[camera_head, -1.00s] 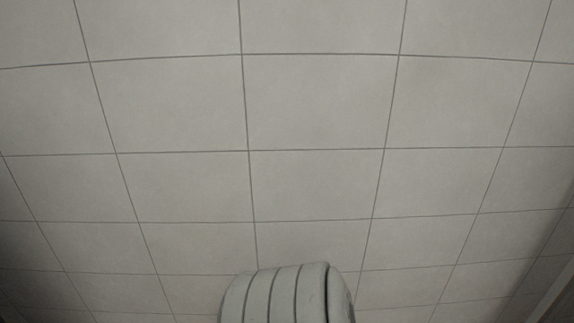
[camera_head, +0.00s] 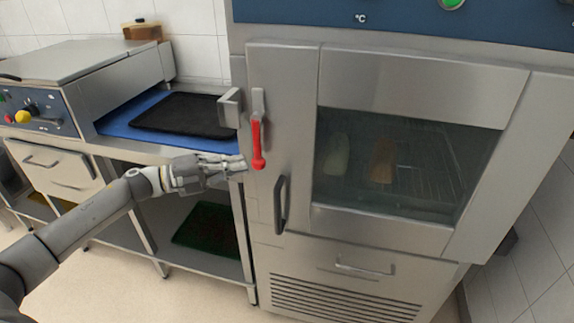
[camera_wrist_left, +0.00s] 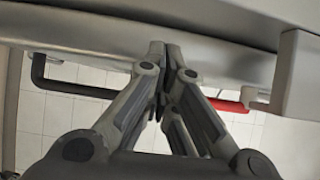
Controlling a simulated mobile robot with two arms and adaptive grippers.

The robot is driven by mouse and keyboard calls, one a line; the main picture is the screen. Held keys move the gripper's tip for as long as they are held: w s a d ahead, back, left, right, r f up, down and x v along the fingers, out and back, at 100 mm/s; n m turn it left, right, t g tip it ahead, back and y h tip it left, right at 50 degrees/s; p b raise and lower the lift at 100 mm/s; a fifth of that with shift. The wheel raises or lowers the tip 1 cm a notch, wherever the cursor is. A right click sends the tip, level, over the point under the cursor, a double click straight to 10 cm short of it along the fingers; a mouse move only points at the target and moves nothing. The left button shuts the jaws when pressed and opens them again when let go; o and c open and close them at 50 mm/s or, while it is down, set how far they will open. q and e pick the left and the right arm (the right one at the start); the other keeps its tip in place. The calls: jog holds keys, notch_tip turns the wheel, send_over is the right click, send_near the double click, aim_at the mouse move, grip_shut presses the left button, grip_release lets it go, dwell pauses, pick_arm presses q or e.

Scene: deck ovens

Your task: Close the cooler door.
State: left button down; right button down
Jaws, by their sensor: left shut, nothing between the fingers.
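The cooler door (camera_head: 300,150) is a steel door with a glass window on the cabinet at the right of the head view. It looks shut or nearly shut; I cannot tell if a gap remains. A red lever (camera_head: 258,148) hangs down at its left edge beside a steel latch block (camera_head: 230,106). A black handle (camera_head: 281,206) is below. My left gripper (camera_head: 243,165) is shut and empty, its tips at the door's left edge near the lever. In the left wrist view, the shut fingers (camera_wrist_left: 166,48) lie between the black handle (camera_wrist_left: 75,88) and the red lever (camera_wrist_left: 228,105). My right gripper is out of view.
A steel counter unit with a dark tray (camera_head: 185,115) on a blue surface (camera_head: 120,122) stands at left, behind my arm. A lower shelf holds a dark green mat (camera_head: 208,228). A drawer handle (camera_head: 365,268) is below the door. The floor (camera_head: 160,297) in front is clear.

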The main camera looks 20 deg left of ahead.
pick_arm(q)
jog(key=v, duration=1)
jog(key=shift+s+d+f, duration=0.15)
jog(key=shift+s, duration=0.05)
